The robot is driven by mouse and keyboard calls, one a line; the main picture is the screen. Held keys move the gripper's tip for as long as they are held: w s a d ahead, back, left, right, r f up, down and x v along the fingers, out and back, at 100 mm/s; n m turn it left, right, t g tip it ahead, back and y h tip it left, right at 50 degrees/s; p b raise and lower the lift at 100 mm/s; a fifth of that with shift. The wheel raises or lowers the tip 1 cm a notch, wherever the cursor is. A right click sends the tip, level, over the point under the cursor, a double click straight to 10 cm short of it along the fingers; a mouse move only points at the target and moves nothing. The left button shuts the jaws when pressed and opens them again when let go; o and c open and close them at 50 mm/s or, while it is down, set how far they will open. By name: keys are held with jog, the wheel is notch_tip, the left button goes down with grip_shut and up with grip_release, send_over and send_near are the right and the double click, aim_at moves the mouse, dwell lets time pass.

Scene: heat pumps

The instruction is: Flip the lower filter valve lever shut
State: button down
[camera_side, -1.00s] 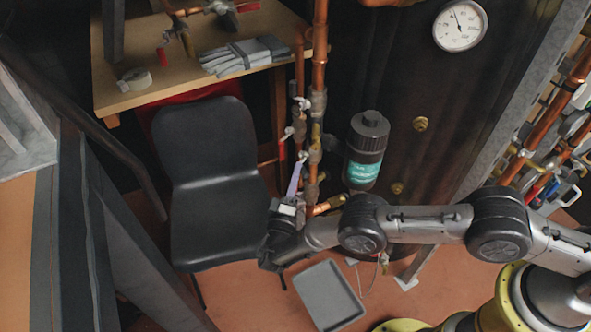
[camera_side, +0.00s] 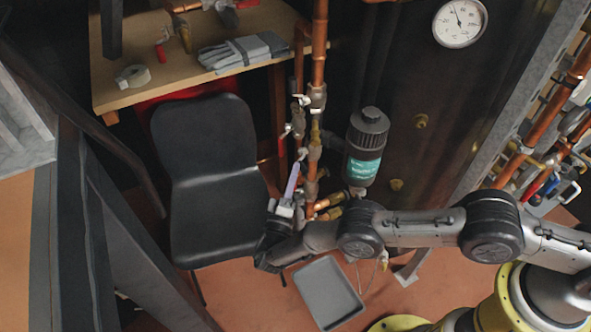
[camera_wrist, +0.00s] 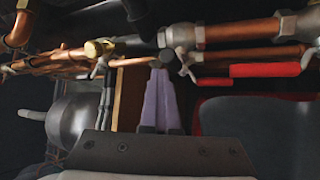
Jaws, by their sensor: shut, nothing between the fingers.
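My gripper (camera_side: 294,178) has pale purple fingers pressed together, pointing up beside the vertical copper pipework. In the wrist view the closed fingers (camera_wrist: 159,82) end just below a dark round cap, beside a small silver lever (camera_wrist: 184,66) on a valve body (camera_wrist: 181,36). I cannot tell whether the tips touch it. In the side view a small pale lever (camera_side: 302,153) sits just above the fingertips. Another pale lever (camera_side: 287,131) sits higher, with a third (camera_side: 301,101) above it. No label shows which lever is the lower filter valve's.
A black chair (camera_side: 208,150) stands left of the pipes. A dark bottle (camera_side: 367,140) with a teal label is at the right. A grey tray (camera_side: 328,292) lies on the floor below. In the wrist view a red-handled lever (camera_wrist: 265,70) is right of the fingers.

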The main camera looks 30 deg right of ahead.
jog(key=v, duration=1.3)
